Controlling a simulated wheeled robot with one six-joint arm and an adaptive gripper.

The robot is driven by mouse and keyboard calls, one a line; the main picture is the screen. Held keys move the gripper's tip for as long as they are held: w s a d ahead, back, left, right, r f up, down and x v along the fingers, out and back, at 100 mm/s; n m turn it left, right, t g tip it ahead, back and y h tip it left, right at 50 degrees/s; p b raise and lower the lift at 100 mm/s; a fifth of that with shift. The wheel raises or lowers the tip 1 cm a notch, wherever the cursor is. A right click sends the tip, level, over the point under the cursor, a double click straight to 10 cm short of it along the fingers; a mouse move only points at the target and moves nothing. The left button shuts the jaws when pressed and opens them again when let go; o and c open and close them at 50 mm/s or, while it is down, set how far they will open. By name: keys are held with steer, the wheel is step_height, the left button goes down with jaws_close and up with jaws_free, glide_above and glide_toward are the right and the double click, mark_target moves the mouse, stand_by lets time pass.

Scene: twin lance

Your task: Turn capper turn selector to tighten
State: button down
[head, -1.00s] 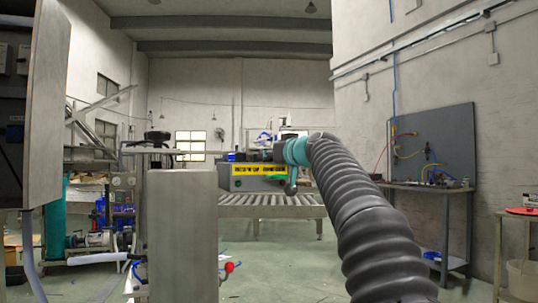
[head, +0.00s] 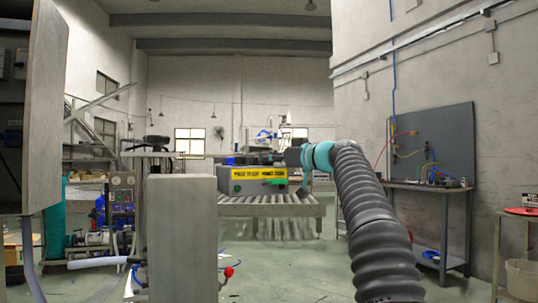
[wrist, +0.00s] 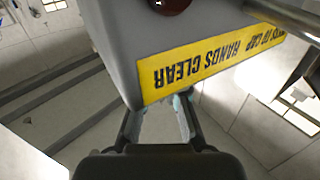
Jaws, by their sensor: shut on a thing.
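The capper is a grey box (head: 245,186) on a roller table, with a yellow warning label (head: 258,173) and a green strip beneath its right part. In the wrist view its grey face (wrist: 115,35) fills the upper middle, and the label (wrist: 215,60) reads upside down, "HANDS CLEAR". A dark red round part (wrist: 168,4) is cut off at the top edge. My gripper (head: 291,157) is at the capper's upper right; in the wrist view its fingers (wrist: 160,104) reach the label's edge. It is shut on a small pale part, apparently the turn selector, mostly hidden.
The roller table (head: 270,207) stands under the capper. A grey cabinet (head: 182,235) stands near at left, with a red-knobbed lever (head: 229,271) beside it. A bench with a panel (head: 435,145) is at right. The floor between is mostly clear.

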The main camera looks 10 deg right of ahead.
steer(key=c, duration=1.2)
jaws_free()
steer(key=v, duration=1.2)
